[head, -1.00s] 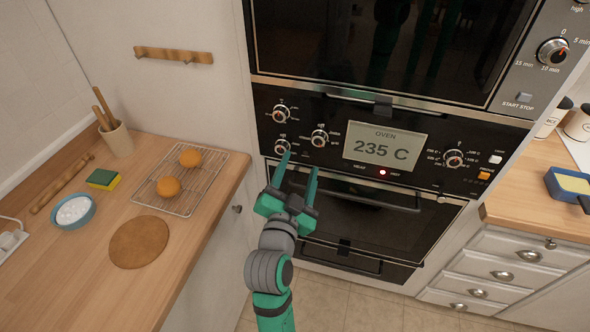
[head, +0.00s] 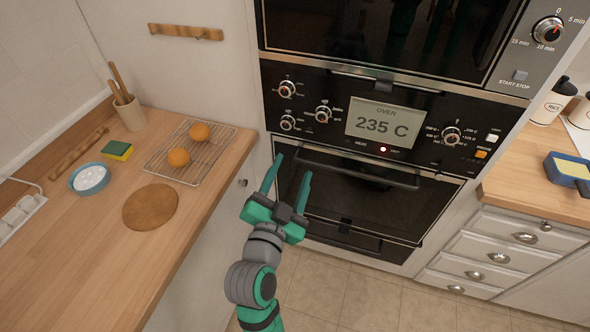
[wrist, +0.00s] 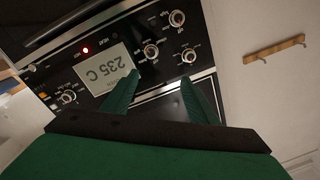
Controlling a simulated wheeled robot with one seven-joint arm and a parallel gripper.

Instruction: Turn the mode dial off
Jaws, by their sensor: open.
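The black oven panel carries several silver dials: upper left (head: 287,89), lower left (head: 288,123), middle (head: 323,113) and right (head: 452,135). Their labels are too small to tell which is the mode dial. The display (head: 384,123) reads "OVEN 235 C". My gripper (head: 291,164) is open and empty, its fingertips below the left dials in the head view, touching none that I can see. In the wrist view the panel appears upside down; the middle dial (wrist: 151,50) and two left dials lie beyond the fingertips (wrist: 158,76).
The lower oven door handle (head: 360,167) sticks out just right of my gripper. A wooden counter at left holds a wire rack (head: 166,166) with two orange balls. Another counter (head: 535,165) is at right. A timer dial (head: 547,31) is at top right.

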